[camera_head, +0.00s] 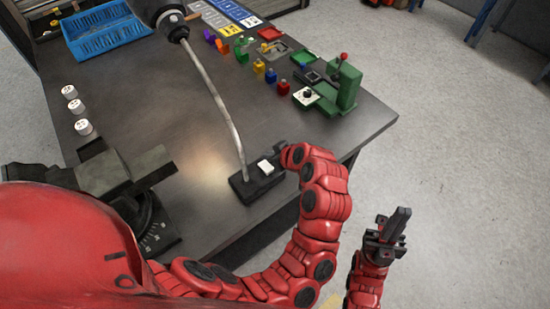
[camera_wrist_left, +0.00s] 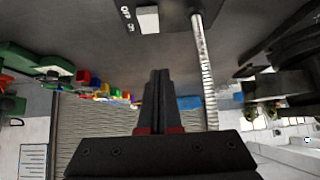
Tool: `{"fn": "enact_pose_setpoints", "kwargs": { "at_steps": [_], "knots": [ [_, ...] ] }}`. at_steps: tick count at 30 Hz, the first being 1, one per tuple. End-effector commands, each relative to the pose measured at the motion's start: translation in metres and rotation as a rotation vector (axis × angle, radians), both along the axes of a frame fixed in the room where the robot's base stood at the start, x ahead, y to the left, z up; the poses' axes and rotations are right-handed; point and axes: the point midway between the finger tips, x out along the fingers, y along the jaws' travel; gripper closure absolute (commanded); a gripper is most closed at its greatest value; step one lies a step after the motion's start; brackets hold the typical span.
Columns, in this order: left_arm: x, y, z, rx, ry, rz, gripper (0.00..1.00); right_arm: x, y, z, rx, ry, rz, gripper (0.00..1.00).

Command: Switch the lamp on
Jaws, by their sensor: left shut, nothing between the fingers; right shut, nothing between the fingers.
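The lamp has a black base (camera_head: 257,182) on the dark table, with a white rocker switch (camera_head: 265,167) on top. Its bent metal neck (camera_head: 212,92) rises to a dark lamp head (camera_head: 172,27). My left gripper is beside the base's right end in the head view, its fingers largely hidden by my red wrist. In the left wrist view my left gripper (camera_wrist_left: 157,78) is shut and empty, apart from the switch (camera_wrist_left: 148,19) and the neck (camera_wrist_left: 206,75). My right gripper (camera_head: 398,222) is shut and empty, off the table's right side.
A black clamp-like device (camera_head: 125,172) stands left of the base. A green machine (camera_head: 347,86) with a red knob and several small coloured parts are further back. A blue basket (camera_head: 105,33) and white round pieces (camera_head: 83,127) are at left. A pale bright patch lies on the table.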

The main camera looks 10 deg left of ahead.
Motion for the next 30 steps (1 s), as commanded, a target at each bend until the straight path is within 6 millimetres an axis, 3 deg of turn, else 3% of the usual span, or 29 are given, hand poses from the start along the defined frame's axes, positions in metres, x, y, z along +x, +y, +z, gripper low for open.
{"fn": "enact_pose_setpoints", "kwargs": {
  "at_steps": [4,10,30],
  "knots": [
    [-0.008,-0.013,0.019,-0.001,-0.006,-0.002,1.00,0.000,0.000,-0.009,0.000,0.000,0.000,1.00],
    [-0.015,-0.019,0.032,-0.001,-0.001,0.001,1.00,0.000,0.000,-0.012,0.000,0.000,0.000,1.00],
    [-0.009,-0.019,0.033,0.015,-0.014,-0.024,1.00,0.000,0.000,-0.013,0.000,0.000,0.000,1.00]
  ]
}}
